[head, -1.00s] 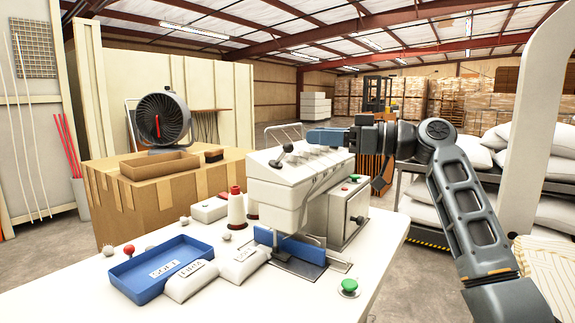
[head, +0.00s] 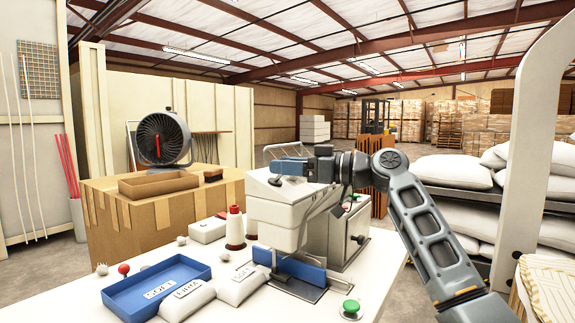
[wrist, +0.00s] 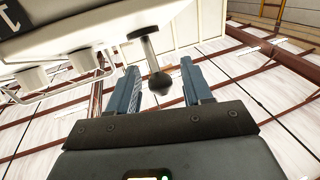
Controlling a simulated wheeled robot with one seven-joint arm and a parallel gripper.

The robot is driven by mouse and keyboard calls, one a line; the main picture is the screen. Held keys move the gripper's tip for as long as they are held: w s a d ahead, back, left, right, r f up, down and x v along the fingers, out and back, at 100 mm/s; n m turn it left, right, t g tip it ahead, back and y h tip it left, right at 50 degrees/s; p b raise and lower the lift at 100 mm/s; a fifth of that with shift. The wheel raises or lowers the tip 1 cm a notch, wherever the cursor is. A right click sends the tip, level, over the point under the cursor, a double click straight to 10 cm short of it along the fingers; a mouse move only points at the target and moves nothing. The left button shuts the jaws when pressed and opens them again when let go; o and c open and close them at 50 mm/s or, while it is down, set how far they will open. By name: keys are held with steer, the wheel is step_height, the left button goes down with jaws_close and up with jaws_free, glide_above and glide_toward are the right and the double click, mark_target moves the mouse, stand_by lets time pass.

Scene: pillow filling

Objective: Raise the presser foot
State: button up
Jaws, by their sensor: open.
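The white sewing machine (head: 275,212) stands on the white table, with a metal plate and blue piece (head: 300,268) at its base. The presser foot itself is too small to make out clearly. A dark lever with a ball knob (wrist: 159,84) sticks out from the machine in the wrist view; its knob end also shows in the head view (head: 275,182). My gripper (head: 283,168) is open at the top of the machine. In the wrist view my gripper's two blue fingers (wrist: 159,68) stand on either side of the lever, with gaps, not clamped on it.
A blue tray (head: 155,292), labelled white pillows (head: 187,297), thread cones (head: 235,228) and a green button (head: 351,306) share the table. A cardboard box (head: 150,205) with a fan stands behind left. Shelves of white pillows (head: 455,172) stand at right.

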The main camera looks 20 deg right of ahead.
steer(key=shift+c, duration=0.3)
jaws_close()
steer(key=shift+a+r, duration=0.1)
steer(key=p, duration=0.1)
steer(key=r+g+h+p, duration=0.1)
steer(key=p, duration=0.1)
steer(key=shift+w+a+h, duration=0.25)
steer(key=shift+w+h, duration=0.05)
steer(key=shift+w, duration=0.05)
steer(key=g+h+p, duration=0.1)
steer(key=p, duration=0.1)
steer(key=w+r+m+g+h+p, duration=0.1)
steer(key=p, duration=0.2)
steer(key=shift+w+a, duration=0.15)
steer(key=shift+a, duration=0.25)
steer(key=g+h+p, duration=0.1)
steer(key=g+p, duration=0.1)
steer(key=p, duration=0.1)
steer(key=shift+w+a+f+m+h+p, duration=0.1)
steer(key=shift+w+a+m+h+p, duration=0.2)
steer(key=shift+w+a+h, duration=0.1)
steer(key=shift+w+a+f+g+h+p, duration=0.2)
steer(key=shift+w+f+g+h+p, duration=0.2)
steer(key=shift+g+h+p, duration=0.75)
steer(key=shift+t+y, duration=0.25)
steer(key=shift+y, duration=0.1)
